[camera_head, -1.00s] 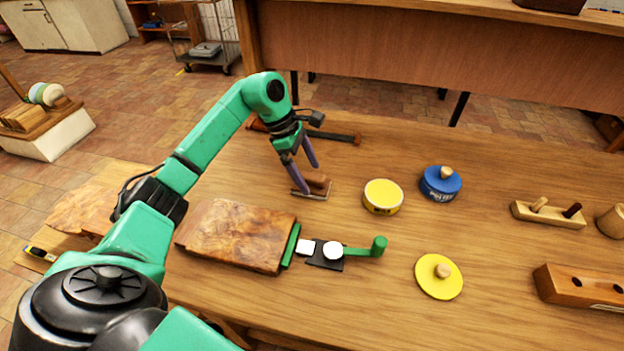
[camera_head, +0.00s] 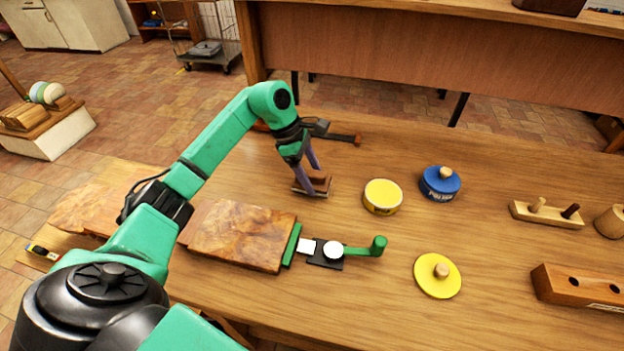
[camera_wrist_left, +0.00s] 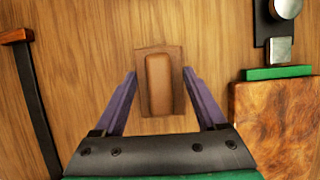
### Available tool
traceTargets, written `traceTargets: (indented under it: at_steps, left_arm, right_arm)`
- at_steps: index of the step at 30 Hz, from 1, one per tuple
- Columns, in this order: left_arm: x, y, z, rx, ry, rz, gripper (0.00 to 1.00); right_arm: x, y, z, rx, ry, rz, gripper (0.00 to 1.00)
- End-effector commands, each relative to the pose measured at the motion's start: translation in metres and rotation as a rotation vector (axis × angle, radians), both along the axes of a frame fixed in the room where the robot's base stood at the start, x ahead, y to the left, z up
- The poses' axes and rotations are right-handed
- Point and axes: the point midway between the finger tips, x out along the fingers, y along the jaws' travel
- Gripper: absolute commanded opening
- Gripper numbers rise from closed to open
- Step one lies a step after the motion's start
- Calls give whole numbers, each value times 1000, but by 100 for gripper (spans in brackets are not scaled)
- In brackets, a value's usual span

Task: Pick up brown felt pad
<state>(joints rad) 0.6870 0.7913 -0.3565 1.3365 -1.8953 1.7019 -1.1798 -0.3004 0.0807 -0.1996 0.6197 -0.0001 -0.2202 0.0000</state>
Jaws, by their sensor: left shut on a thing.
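The brown felt pad (camera_head: 319,186) is a small brown block with a rounded raised grip on a flat rectangular base. It is on or just above the wooden table, left of the yellow tin. In the left wrist view the pad (camera_wrist_left: 159,84) lies between the two purple fingers. My left gripper (camera_head: 313,179) points down and is shut on the pad, one finger at each side. The left gripper also shows in the wrist view (camera_wrist_left: 160,76). Whether the base touches the table is hard to tell. My right gripper is not in view.
A yellow tin (camera_head: 382,196) and a blue tin (camera_head: 440,184) stand to the right. A dark bar with a brown end (camera_head: 345,138) lies behind. A burl wood board (camera_head: 243,235) and a green-handled tool (camera_head: 362,251) lie in front. A yellow disc (camera_head: 438,276) lies front right.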

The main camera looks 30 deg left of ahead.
Motion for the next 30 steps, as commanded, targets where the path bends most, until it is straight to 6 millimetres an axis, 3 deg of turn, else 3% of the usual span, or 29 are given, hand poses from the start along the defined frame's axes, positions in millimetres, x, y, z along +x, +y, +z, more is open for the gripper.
traceTargets:
  at_steps: [5,12,20,24,30]
  left_arm:
    - [1,0,36,2,-8,-1,7]
    - [1,0,108,1,-8,0,7]
    - [0,0,173,2,-4,1,7]
    - [0,0,187,1,-2,0,7]
    - [0,0,190,1,0,0,7]
  right_arm:
    - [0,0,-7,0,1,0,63]
    - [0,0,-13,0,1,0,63]
    - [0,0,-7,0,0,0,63]
    - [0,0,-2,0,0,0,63]
    - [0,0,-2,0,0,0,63]
